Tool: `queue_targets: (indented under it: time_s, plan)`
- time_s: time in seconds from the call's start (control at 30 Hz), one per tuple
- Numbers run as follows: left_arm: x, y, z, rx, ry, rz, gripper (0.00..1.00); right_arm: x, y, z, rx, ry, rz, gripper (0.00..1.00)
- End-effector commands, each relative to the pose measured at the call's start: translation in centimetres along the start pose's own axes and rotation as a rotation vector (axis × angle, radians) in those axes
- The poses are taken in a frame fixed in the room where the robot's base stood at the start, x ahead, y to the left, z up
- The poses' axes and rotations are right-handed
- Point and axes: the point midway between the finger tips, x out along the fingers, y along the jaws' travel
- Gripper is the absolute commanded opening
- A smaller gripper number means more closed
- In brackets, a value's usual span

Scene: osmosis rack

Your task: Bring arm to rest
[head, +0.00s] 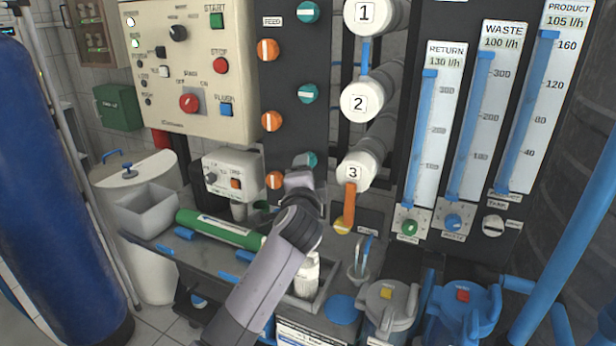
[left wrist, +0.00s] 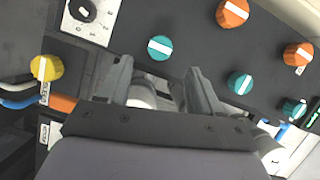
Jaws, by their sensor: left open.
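My left arm (head: 268,275) rises from the bottom middle of the head view, bent at a joint, and reaches towards the dark valve panel. My left gripper (head: 300,180) is in front of that panel's lower part, left of the white housing marked 3; its fingertips are hard to make out there. In the left wrist view my left gripper (left wrist: 158,88) has its two fingers apart. A pale rounded part (left wrist: 142,92) shows between or behind them; I cannot tell whether it touches. A teal knob (left wrist: 160,47) is beyond the fingers. My right gripper is not in view.
The dark panel carries orange knobs (head: 268,50) and teal knobs (head: 308,94). White housing 3 (head: 355,172) is close on the right. A green tube (head: 222,229) lies on the bench left of my arm. A white bottle (head: 307,272) stands right of it. A blue tank (head: 45,190) is far left.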

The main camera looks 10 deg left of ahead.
Motion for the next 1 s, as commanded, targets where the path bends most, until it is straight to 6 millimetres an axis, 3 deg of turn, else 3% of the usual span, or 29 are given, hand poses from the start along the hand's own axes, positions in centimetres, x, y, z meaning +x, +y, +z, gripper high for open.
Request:
queue_targets:
  time_s: [0.4, 0.53, 0.67, 0.77, 1.0]
  plan:
    - [0.1, 0.0, 0.2, -0.001, -0.001, 0.002, 0.65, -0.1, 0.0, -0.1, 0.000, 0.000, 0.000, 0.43]
    - [-0.6, 1.6, 1.3, -0.039, -0.020, 0.036, 0.65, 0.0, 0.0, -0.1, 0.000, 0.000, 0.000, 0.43]
    - [-2.8, 5.6, 4.5, -0.161, -0.081, 0.135, 0.65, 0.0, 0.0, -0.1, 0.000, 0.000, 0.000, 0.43]
    - [-5.7, 9.6, 7.7, -0.289, -0.149, 0.239, 0.65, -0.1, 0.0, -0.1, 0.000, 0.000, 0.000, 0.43]
    - [-14.9, 17.5, 14.0, -0.565, -0.331, 0.484, 0.65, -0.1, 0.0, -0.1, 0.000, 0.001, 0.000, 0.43]
